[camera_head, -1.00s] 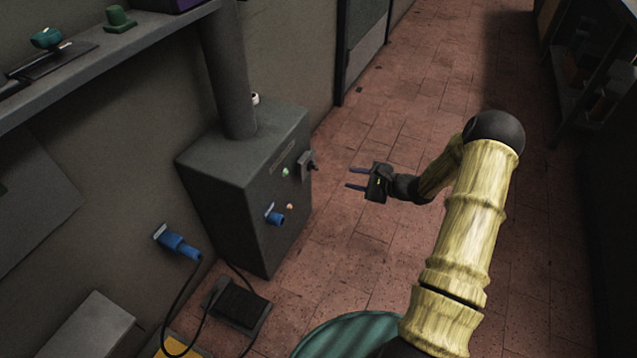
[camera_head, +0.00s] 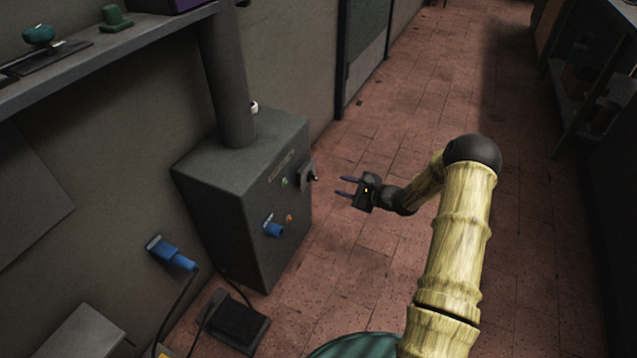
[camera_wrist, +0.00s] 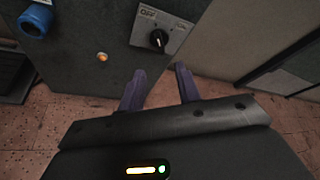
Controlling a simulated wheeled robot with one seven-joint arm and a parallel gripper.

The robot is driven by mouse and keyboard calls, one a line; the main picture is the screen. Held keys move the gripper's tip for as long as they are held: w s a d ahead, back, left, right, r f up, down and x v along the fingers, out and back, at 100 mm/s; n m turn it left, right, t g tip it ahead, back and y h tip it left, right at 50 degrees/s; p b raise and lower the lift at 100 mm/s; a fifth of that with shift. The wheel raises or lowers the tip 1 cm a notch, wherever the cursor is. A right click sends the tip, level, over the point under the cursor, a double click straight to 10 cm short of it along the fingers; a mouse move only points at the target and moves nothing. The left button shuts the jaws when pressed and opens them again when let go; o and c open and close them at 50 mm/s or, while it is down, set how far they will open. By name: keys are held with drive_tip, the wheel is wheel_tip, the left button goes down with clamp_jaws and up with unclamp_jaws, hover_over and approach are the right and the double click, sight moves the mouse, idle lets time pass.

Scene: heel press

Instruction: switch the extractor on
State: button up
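The extractor (camera_head: 250,185) is a dark grey box with a round duct rising from its top, standing against the wall. Its rotary switch (camera_head: 307,176) is on the front face toward the right side. In the wrist view the switch's black knob (camera_wrist: 158,39) sits on a grey plate with "OFF" printed at its upper left; the knob's white mark points down and slightly right. My gripper (camera_head: 346,186) is open and empty, apart from the switch and to its right in the head view. In the wrist view my fingers (camera_wrist: 160,88) are below the knob.
A blue socket (camera_head: 273,228) and an orange lamp (camera_head: 290,218) are on the extractor's face. A blue plug (camera_head: 172,253) with a cable is at the wall, and a dark pedal (camera_head: 237,322) lies on the floor. The tiled floor (camera_head: 420,105) behind my gripper is clear.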

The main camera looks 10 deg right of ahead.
sight(317, 179)
drive_tip(key=b+x, duration=0.4)
drive_tip(key=x, duration=0.6)
drive_tip(key=shift+w+a+f, duration=0.1)
drive_tip(key=shift+f, duration=0.1)
drive_tip(key=shift+w+a, duration=0.35)
drive_tip(key=shift+w, duration=0.15)
clamp_jaws()
